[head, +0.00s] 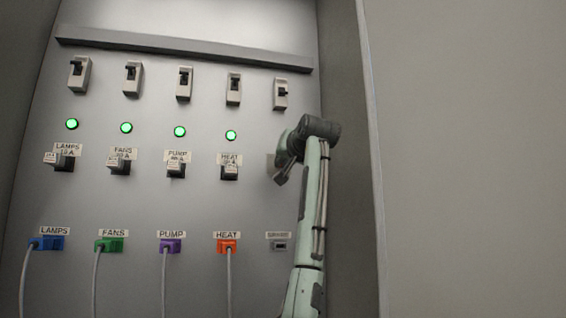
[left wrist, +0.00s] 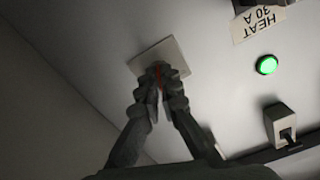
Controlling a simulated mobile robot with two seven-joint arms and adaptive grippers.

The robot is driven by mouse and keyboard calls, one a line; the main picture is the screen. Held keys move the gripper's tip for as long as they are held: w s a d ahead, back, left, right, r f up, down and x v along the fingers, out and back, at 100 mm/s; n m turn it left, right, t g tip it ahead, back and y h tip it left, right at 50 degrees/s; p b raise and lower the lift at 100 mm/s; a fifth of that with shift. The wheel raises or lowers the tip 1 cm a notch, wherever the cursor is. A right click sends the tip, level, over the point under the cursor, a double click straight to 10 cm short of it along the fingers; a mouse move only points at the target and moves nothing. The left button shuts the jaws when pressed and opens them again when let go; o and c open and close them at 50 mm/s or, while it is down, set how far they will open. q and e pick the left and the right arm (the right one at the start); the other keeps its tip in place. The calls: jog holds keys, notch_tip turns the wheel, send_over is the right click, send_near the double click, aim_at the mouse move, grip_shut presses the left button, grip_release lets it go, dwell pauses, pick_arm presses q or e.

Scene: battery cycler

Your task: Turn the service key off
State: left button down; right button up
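A pale square plate (left wrist: 176,50) sits on the grey panel and fills the middle of the left wrist view. In the head view my left gripper (head: 280,172) is at the panel's right side, covering most of the plate (head: 270,164). The key is hidden there, and its angle is hard to tell. My right gripper is in neither view.
The panel has a row of breaker switches (head: 183,84), several lit green lamps (head: 180,131) and labelled black holders (head: 176,170). Coloured plugs with grey cables, such as the orange HEAT plug (head: 227,246), line the bottom. A grey socket (head: 279,246) is below my gripper.

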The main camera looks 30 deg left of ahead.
pick_arm(q)
jog(key=shift+n, duration=4.8)
jog(key=c, duration=1.8)
grip_release()
jog(key=shift+o, duration=0.2)
jog(key=v, duration=1.2)
jog(key=shift+s, duration=0.1)
jog(key=shift+f, duration=0.1)
